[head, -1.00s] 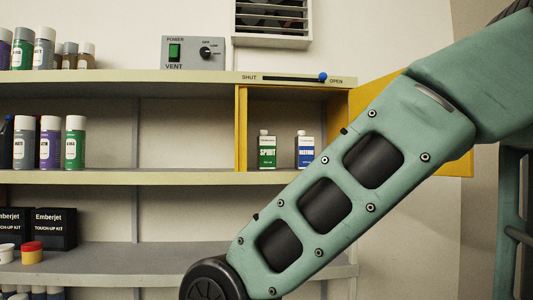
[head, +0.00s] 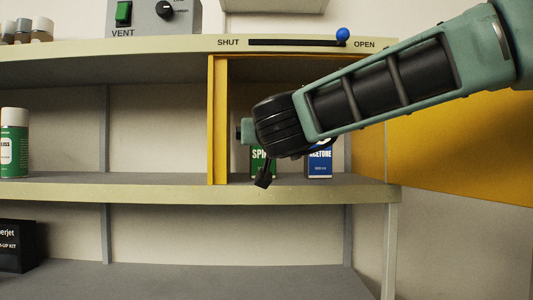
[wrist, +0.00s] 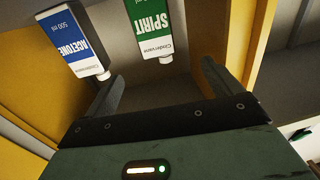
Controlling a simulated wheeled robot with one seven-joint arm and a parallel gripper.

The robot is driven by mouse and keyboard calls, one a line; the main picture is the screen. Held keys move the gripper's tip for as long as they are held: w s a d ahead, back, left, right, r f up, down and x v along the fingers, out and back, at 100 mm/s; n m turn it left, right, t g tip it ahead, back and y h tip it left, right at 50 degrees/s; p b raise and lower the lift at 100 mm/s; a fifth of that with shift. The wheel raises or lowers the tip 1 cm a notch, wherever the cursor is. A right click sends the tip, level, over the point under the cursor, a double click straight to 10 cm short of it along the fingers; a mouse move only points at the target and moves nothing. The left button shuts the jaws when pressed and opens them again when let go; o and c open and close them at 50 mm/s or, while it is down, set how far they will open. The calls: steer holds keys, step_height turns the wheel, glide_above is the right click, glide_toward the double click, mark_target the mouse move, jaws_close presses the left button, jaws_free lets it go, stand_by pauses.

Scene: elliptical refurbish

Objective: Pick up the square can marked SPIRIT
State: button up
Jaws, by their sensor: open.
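The SPIRIT can (head: 256,157) is green and white and stands in the open yellow-framed compartment. My wrist hides much of it in the head view. In the wrist view the SPIRIT can (wrist: 152,28) appears upside down, with its white cap pointing down the picture. My gripper (wrist: 160,82) is open, its two dark fingers apart. The can's cap lies between the fingers in the picture, nearer the right one; the can looks to be beyond the fingertips, and I see no contact.
A blue and white ACETONE can (head: 319,166) stands right of the SPIRIT can; in the wrist view this ACETONE can (wrist: 76,42) is close to the left finger. The compartment's yellow left wall (head: 218,120) and open yellow door (head: 460,140) flank the space.

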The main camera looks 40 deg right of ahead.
mark_target(263, 150)
steer(key=p+x, duration=0.4)
steer(key=x, duration=1.3)
steer(key=shift+d+r, duration=0.45)
steer(key=shift+r, duration=0.1)
steer(key=c, duration=1.4)
